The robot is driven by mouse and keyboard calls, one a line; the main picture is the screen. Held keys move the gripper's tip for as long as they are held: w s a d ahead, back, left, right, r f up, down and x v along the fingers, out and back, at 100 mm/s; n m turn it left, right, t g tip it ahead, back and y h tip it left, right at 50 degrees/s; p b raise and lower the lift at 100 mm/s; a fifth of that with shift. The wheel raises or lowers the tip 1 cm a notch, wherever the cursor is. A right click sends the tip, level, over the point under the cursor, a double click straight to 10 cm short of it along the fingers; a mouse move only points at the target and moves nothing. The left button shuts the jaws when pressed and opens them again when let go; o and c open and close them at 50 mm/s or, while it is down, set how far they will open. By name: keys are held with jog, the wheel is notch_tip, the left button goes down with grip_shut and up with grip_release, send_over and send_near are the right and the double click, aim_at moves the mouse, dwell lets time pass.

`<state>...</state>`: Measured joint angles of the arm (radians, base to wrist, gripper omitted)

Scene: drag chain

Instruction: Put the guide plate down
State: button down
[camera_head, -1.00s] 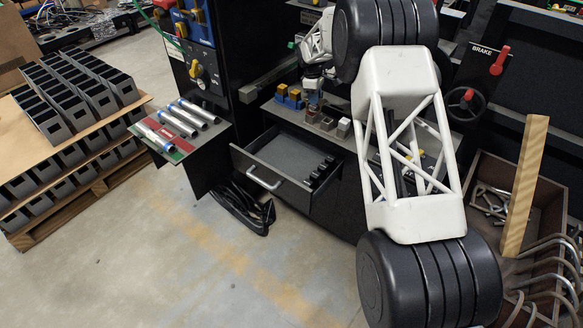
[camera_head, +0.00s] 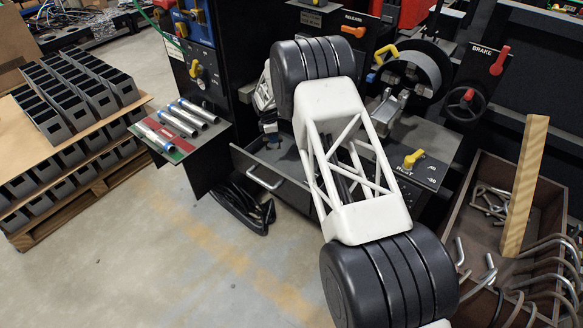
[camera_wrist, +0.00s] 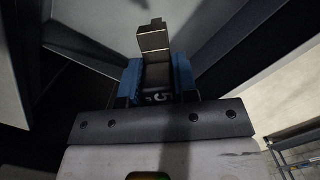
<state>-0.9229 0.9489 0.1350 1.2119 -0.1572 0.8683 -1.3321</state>
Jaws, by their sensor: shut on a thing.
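The guide plate (camera_wrist: 154,42) shows in the wrist view as a greyish-brown metal piece with a narrower tab standing up at its top. My gripper (camera_wrist: 156,68) is shut on it, with a blue finger on each side. A dark part marked "5" lies between the fingers, below the plate. In the head view my gripper (camera_head: 271,132) is small and partly hidden by my arm, at the open drawer (camera_head: 265,181). The plate cannot be made out clearly there, and I cannot tell whether it touches anything.
The drawer sticks out of the dark cabinet, its right part behind my arm. A side shelf (camera_head: 182,147) with several metal tubes is to the left. A brown bin (camera_head: 462,190) with bent rods and a wooden post (camera_head: 526,185) is to the right.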

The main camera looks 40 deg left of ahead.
dwell(0.3)
send_over(275, 165)
notch_tip(275, 165, down, 6)
dwell(0.4)
jog(key=shift+w+f, duration=0.1)
jog(key=shift+f, duration=0.1)
jog(key=shift+a+f, duration=0.1)
jog(key=shift+f, duration=1.65)
jog(key=shift+f, duration=0.1)
jog(key=c, duration=0.9)
grip_release()
jog(key=shift+f, duration=0.1)
jog(key=shift+r, duration=0.2)
jog(key=shift+s+a+r, duration=0.15)
jog(key=shift+r, duration=1.85)
jog(key=shift+s+a+r, duration=0.15)
jog(key=shift+s+r, duration=0.05)
jog(key=shift+r, duration=1.75)
jog(key=shift+s+a+r, duration=0.15)
jog(key=shift+r, duration=1.85)
